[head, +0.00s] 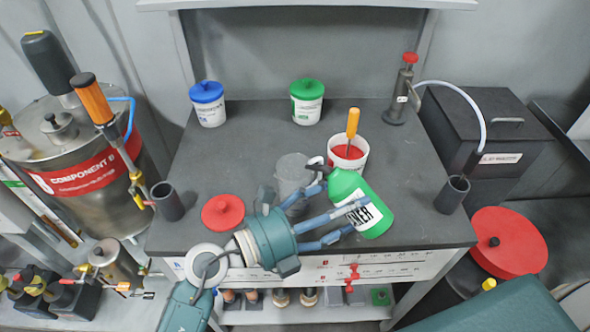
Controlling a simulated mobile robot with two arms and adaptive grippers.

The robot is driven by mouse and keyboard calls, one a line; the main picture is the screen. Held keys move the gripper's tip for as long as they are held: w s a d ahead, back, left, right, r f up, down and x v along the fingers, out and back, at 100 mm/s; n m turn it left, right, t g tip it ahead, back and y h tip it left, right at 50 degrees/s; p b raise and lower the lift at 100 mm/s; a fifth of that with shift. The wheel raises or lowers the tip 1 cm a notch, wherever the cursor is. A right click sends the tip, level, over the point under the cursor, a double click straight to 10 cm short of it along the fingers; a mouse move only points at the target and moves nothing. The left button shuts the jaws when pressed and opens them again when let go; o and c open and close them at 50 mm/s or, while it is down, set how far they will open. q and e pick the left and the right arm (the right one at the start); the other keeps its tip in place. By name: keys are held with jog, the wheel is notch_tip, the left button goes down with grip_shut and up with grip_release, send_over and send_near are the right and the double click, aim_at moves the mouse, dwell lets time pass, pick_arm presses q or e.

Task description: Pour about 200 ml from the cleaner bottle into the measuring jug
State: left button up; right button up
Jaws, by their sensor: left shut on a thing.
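The green cleaner bottle (375,221) with a white label is in the head view, right of the middle over the worktop. It is tilted, with its neck end toward the upper left. The fingers of my left gripper (345,207) are shut on it from the left. The grey measuring jug (293,172) stands just left of the bottle's neck end, partly hidden behind my gripper. I cannot tell whether the mouth is over the jug, and I see no clear stream or liquid level. My right gripper is not in view.
A white tub (358,162) with red contents and an orange-handled tool stands close behind the bottle. A red lid (223,212) lies left of the jug. Blue-lidded (211,112) and green-lidded (307,111) tubs stand at the back. Grey cups (168,203) (452,196) are at both sides.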

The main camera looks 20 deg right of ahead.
aim_at(339, 200)
pick_arm(q)
jog(key=shift+s+d+r+n+h+b, duration=0.15)
jog(key=shift+r+n+h+b, duration=0.25)
jog(key=shift+r+n, duration=0.4)
jog(key=shift+r, duration=0.2)
jog(key=shift+r+n+h+p, duration=0.4)
jog(key=shift+r+n+p, duration=0.3)
jog(key=shift+n+p, duration=0.15)
dwell(5.2)
